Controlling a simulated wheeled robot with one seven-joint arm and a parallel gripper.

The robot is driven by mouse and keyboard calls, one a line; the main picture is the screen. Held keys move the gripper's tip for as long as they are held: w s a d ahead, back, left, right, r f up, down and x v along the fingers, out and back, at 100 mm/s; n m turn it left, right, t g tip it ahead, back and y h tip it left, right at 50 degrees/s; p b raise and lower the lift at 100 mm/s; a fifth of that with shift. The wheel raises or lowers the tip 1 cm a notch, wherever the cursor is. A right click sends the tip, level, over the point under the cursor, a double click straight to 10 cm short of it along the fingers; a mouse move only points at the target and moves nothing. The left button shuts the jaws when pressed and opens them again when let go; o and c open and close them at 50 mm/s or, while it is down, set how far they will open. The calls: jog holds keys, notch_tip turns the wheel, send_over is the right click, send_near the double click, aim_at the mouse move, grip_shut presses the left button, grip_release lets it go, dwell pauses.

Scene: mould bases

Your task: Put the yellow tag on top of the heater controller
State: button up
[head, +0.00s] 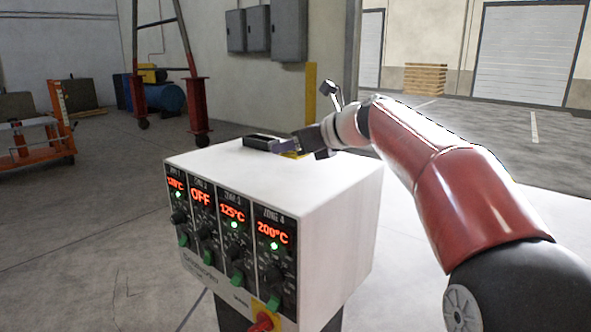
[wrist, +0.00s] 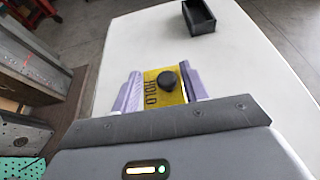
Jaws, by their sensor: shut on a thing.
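The heater controller (head: 325,200) is a white box with several lit zone displays and dials on its front. Its white top also shows in the wrist view (wrist: 120,48). The yellow tag (wrist: 152,100) has dark lettering and a round black knob. In the wrist view my gripper (wrist: 163,90) is shut on the tag, with one pale finger on each side. In the head view my gripper (head: 288,148) is low over the controller's top, and a sliver of the tag (head: 295,155) shows beneath it. I cannot tell whether the tag touches the top.
A small open black tray (head: 262,142) sits on the controller's top, beyond the tag in the wrist view (wrist: 200,20). The white top between and around them is clear. Left in the wrist view are a grey metal block (wrist: 50,60) and a teal perforated surface (wrist: 20,168).

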aim_at(292, 172)
notch_tip(292, 172, down, 4)
jog(key=b, duration=0.4)
jog(key=shift+f, duration=0.1)
jog(key=shift+r, duration=0.2)
jog(key=shift+f, duration=0.1)
jog(key=o, duration=1)
jog(key=shift+o, duration=0.2)
